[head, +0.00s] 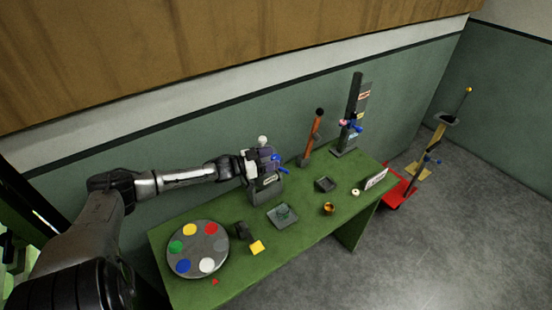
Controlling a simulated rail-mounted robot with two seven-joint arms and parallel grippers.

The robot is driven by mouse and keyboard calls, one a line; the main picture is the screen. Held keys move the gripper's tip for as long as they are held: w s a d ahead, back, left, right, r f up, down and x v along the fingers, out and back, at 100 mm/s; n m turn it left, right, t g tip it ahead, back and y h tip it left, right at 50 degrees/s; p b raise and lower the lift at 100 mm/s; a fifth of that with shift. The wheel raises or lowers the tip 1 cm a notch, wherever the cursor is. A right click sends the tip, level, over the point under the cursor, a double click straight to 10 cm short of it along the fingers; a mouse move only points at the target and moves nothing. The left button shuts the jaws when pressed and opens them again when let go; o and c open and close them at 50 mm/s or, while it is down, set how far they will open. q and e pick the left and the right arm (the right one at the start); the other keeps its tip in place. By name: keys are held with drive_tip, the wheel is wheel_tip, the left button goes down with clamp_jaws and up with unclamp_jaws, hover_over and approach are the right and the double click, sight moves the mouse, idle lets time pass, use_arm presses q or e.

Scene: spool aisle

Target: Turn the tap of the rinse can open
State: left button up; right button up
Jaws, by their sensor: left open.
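A grey can-like body with a pale label (270,180) stands at the back edge of the green table, left of the orange lever; I take it for the rinse can. My left gripper (276,163) is at its upper part, in front of or over it, and covers much of it. Small blue parts show at the gripper's end; I cannot tell whether they are the tap or the fingertips. The jaws are open, and contact cannot be made out. My right gripper is out of view.
The green table (210,291) bears a grey disc with coloured spots (208,229), a yellow block (257,247), a grey tray (273,218), an orange cup (328,209) and an orange lever (312,136). A dark post (353,100) stands at the back right. A red base (398,188) is on the floor.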

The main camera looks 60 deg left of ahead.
use_arm(q)
drive_tip(key=shift+w+d, duration=0.2)
drive_tip(key=shift+w, duration=0.9)
drive_tip(key=c, duration=0.9)
drive_tip(key=m+h+b, duration=0.1)
drive_tip(key=b, duration=0.2)
drive_tip(key=shift+f+h, duration=0.2)
drive_tip(key=shift+h, duration=0.2)
drive_tip(key=shift+r+m+g+h, duration=0.15)
drive_tip(key=shift+m+g+h, duration=0.15)
